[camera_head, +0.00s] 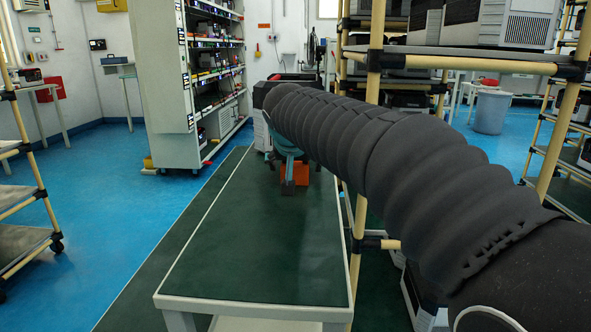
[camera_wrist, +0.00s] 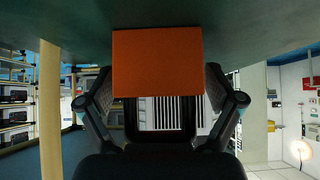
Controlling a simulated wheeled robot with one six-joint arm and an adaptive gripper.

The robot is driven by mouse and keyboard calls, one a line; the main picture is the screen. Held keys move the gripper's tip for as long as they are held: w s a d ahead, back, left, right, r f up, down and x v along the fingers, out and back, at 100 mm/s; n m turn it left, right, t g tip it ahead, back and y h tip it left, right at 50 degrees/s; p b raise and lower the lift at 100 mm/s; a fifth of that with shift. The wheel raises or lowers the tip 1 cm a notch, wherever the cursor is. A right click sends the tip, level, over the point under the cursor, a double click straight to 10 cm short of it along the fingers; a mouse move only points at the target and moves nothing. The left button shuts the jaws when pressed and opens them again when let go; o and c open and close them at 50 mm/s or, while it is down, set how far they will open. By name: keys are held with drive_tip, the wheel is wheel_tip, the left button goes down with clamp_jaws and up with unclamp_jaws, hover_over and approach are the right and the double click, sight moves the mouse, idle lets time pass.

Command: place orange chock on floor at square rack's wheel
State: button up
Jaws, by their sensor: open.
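The orange chock (camera_head: 301,173) sits on the green-topped table (camera_head: 255,254), toward its far end. In the wrist view the orange chock (camera_wrist: 157,62) is a plain block against the green top, which appears at the top of that picture. A tube-framed rack (camera_head: 40,187) at the left has a dark caster wheel (camera_head: 56,246); I cannot tell which rack is the square one.
A tall white rack (camera_head: 165,88) with shelved devices stands on the blue floor behind the table. Another tube-framed rack (camera_head: 357,235) stands close on the table's right, partly behind my arm. Blue floor (camera_head: 108,225) is clear between the left rack and the table.

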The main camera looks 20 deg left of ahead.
drive_tip(key=c, duration=1.6)
drive_tip(key=shift+r, duration=0.15)
drive_tip(key=shift+r+p, duration=1.95)
drive_tip(key=shift+r, duration=6.95)
